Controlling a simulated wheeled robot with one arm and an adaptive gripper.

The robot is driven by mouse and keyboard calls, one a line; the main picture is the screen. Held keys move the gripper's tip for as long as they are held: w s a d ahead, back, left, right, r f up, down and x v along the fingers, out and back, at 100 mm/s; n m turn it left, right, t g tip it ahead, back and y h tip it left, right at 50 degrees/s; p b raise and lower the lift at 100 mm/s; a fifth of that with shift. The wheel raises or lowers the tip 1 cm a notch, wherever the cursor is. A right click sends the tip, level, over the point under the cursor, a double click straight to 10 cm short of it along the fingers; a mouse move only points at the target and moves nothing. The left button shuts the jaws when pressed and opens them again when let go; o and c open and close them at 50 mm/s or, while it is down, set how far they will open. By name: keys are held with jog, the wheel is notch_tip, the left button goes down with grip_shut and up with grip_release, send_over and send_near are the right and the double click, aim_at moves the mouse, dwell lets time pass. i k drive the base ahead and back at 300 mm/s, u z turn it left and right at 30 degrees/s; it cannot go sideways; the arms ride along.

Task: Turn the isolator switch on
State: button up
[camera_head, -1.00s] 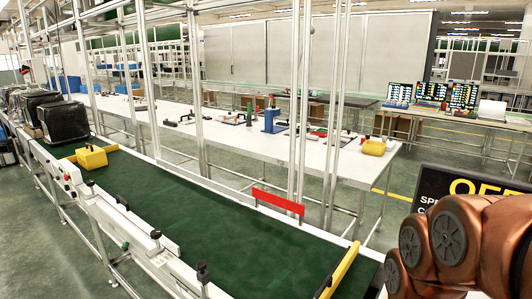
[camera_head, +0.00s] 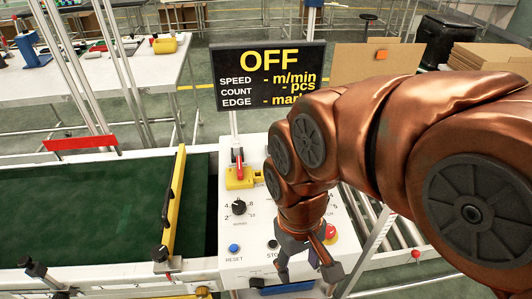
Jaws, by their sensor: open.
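The isolator switch (camera_head: 238,178) looks to be the yellow unit with a red upright handle at the back left of the white control panel (camera_head: 247,222). The sign (camera_head: 268,77) behind it reads OFF, with dashes for speed and count. My copper arm reaches in from the right. My gripper (camera_head: 310,272) points down over the front right of the panel, open with its fingers apart and nothing seen between them. It is to the right of and nearer than the isolator switch, well apart from it. My arm hides part of the panel.
The panel has a black dial (camera_head: 239,207), a blue reset button (camera_head: 233,248), a black stop button (camera_head: 272,244) and a red button (camera_head: 330,231) close beside my gripper. A yellow bar (camera_head: 174,205) crosses the green belt (camera_head: 80,215). Cardboard boxes (camera_head: 490,60) stand behind right.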

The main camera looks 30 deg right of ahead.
aim_at(241, 173)
jog(key=z, duration=0.15)
jog(key=k, duration=0.95)
jog(key=u, duration=0.9)
jog(key=i, duration=1.15)
jog(key=z, duration=0.5)
